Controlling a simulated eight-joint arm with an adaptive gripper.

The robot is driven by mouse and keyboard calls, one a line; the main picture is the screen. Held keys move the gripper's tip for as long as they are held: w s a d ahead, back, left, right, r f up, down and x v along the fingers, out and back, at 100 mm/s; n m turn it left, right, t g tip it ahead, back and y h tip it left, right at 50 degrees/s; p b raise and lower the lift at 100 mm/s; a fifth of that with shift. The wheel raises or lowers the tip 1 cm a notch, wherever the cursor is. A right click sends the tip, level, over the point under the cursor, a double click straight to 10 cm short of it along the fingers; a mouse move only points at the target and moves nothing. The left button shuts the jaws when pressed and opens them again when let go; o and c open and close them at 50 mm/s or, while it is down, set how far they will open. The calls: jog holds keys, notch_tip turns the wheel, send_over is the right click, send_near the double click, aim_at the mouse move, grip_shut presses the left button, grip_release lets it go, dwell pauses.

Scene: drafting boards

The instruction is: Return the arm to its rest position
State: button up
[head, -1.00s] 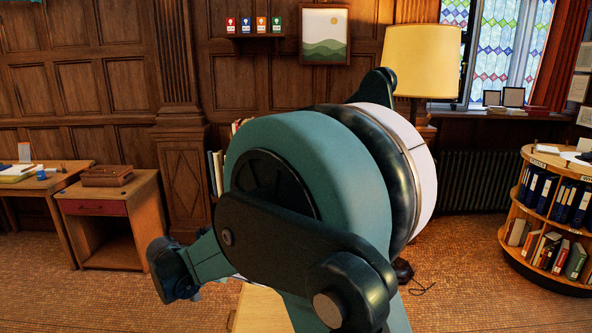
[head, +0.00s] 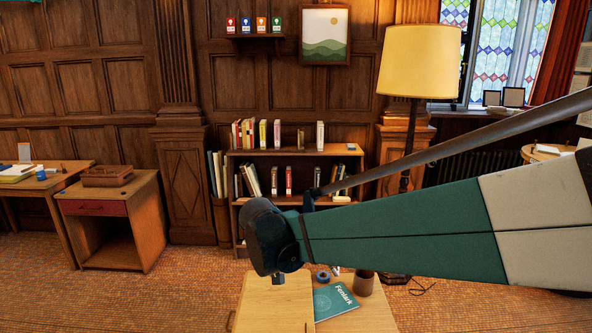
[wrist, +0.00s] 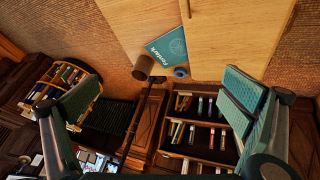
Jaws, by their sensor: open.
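My arm (head: 420,229) reaches in from the right in the head view, green and cream, nearly level. Its dark end joint (head: 268,237) hangs over the near table. In the wrist view my gripper (wrist: 161,82) has its two green-padded fingers spread wide apart, with nothing between them. The gripper's fingers cannot be made out in the head view.
The wooden table (head: 265,306) holds a teal book (head: 335,301), a blue tape roll (head: 322,277) and a brown cup (head: 363,284). Behind stand a bookcase (head: 300,154) and a floor lamp (head: 420,62). A desk (head: 112,209) is at left, with open floor before it.

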jog(key=s+d+n+t+y, duration=0.1)
jog(key=s+d+y, duration=0.1)
jog(key=s+d, duration=0.7)
jog(key=s+d+n+t+y, duration=0.1)
jog(key=s+d+y, duration=0.1)
jog(key=s+d, duration=0.8)
jog(key=shift+s+r+n, duration=0.15)
jog(key=shift+s+n, duration=0.25)
jog(key=shift+s, duration=3.25)
